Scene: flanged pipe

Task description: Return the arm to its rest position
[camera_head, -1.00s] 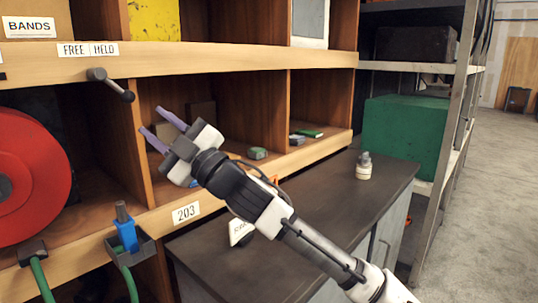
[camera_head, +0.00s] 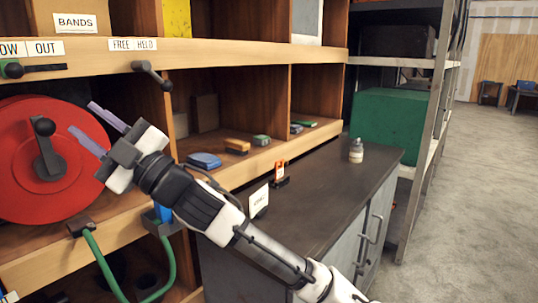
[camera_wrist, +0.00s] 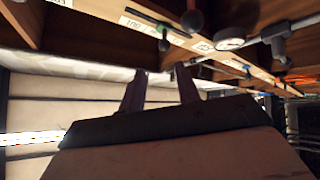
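My arm reaches from the lower right of the head view toward the upper left, in front of the wooden shelving. My gripper (camera_head: 83,118) points up and left in front of the red reel (camera_head: 40,185). Its two purple fingers are apart with nothing between them. The wrist view also shows both fingers (camera_wrist: 161,72) apart and empty. Whether the fingers touch the reel cannot be told. The gripper body and arm hide part of the shelf front.
A lever (camera_head: 152,74) sticks out of the shelf edge near the gripper. A green hose (camera_head: 105,265) hangs below the reel. A dark counter (camera_head: 310,205) holds a small bottle (camera_head: 356,151) and an orange item (camera_head: 281,174). The floor (camera_head: 480,200) at right is clear.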

